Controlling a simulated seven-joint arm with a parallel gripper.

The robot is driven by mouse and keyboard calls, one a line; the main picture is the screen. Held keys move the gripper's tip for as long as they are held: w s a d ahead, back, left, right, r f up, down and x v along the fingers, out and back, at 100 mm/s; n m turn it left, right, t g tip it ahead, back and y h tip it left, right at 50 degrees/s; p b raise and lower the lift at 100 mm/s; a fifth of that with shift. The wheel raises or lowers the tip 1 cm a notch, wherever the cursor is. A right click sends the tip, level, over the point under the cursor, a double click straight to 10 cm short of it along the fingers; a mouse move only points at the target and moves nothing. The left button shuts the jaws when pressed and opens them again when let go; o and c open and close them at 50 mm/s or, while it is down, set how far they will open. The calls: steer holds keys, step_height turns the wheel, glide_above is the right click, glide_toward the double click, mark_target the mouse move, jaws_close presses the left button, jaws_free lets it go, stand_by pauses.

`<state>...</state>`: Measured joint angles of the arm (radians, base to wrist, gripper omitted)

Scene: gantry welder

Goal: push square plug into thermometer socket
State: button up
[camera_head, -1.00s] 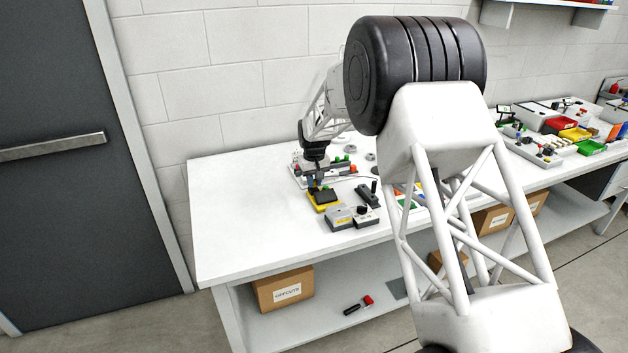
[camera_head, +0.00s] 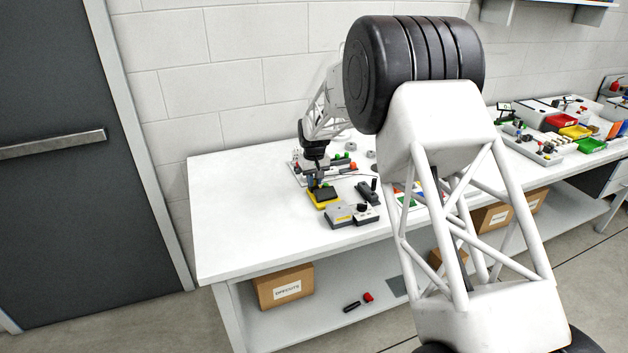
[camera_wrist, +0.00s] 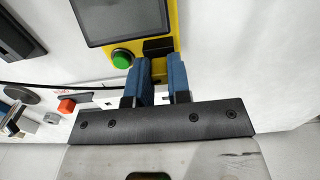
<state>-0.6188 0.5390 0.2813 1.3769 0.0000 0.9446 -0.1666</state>
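The yellow thermometer unit (camera_head: 325,197) with its dark screen lies on the white bench. In the wrist view the yellow unit (camera_wrist: 172,12) shows its screen, a green button (camera_wrist: 122,58) and a black block (camera_wrist: 158,46) at the near edge, which looks like its socket. My gripper (camera_wrist: 160,68) has blue fingers, with their tips right at this black block and a narrow gap between them. I cannot make out the square plug, or whether anything is held in the gap. In the head view my gripper (camera_head: 312,183) is small, at the unit's far left edge.
A thin black cable (camera_wrist: 60,86) runs from the left toward my fingers. A red button piece (camera_wrist: 66,105) is on the left. A grey box (camera_head: 345,214) stands in front of the yellow unit, and a black device (camera_head: 367,194) to its right. The bench's left part is clear.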

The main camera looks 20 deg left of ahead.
steer(key=o, duration=0.5)
steer(key=shift+o, duration=0.2)
steer(key=shift+r, duration=0.15)
step_height(320, 180, up, 7)
steer(key=shift+r, duration=0.3)
stand_by(0.9)
